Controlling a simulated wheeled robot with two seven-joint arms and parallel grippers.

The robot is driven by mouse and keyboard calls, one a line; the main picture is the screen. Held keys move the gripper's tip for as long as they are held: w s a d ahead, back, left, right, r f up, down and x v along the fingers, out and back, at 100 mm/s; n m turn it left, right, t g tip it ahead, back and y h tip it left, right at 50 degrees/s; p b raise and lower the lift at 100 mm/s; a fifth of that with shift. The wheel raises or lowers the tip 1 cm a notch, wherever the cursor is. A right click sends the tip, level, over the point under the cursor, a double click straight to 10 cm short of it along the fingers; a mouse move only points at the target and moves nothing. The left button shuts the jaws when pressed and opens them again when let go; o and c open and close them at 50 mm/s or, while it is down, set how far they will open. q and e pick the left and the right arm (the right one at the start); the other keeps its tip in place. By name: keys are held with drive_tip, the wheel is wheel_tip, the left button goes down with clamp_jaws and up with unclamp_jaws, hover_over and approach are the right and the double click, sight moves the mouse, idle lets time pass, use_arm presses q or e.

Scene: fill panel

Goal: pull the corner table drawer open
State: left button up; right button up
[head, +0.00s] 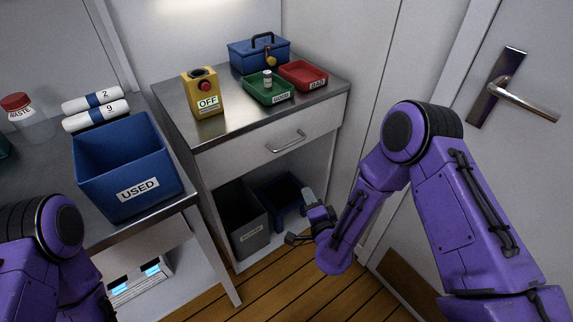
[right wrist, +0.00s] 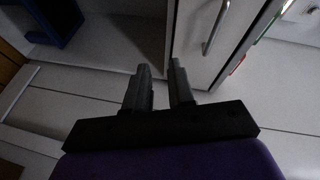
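The corner table (head: 222,128) has a metal top and a white drawer (head: 240,155) under it, which looks shut. Its silver bar handle (head: 286,141) is on the drawer front. My right gripper (head: 299,217) is below and right of the handle, in front of the open shelf, apart from the handle. Its two fingers are spread with nothing between them. In the right wrist view the fingers (right wrist: 160,72) are apart, and the handle (right wrist: 217,28) shows beyond them to the upper right. My left arm shows at the lower left; its gripper is out of view.
On the corner table stand a yellow OFF button box (head: 203,92), a green tray (head: 262,97), a red tray (head: 310,84) and a blue toolbox (head: 259,54). Grey (head: 242,217) and blue (head: 274,203) bins sit below. A blue USED bin (head: 128,165) is left; a door (head: 480,150) right.

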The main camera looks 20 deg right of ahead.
sight(291, 144)
drive_tip(key=w+r+m+t, duration=0.1)
drive_tip(key=w+r, duration=0.1)
drive_tip(key=w, duration=0.3)
drive_tip(key=w+r+m+t, duration=0.1)
drive_tip(key=w+r, duration=0.2)
drive_tip(key=w, duration=0.2)
drive_tip(key=w+r+m+t, duration=0.2)
drive_tip(key=w, duration=0.4)
drive_tip(key=shift+a+r, duration=0.2)
drive_tip(key=shift+a, duration=0.2)
use_arm(q)
wheel_tip(291, 144, down, 3)
drive_tip(key=shift+s+a+r, duration=0.1)
use_arm(e)
drive_tip(key=shift+c, duration=0.3)
clamp_jaws()
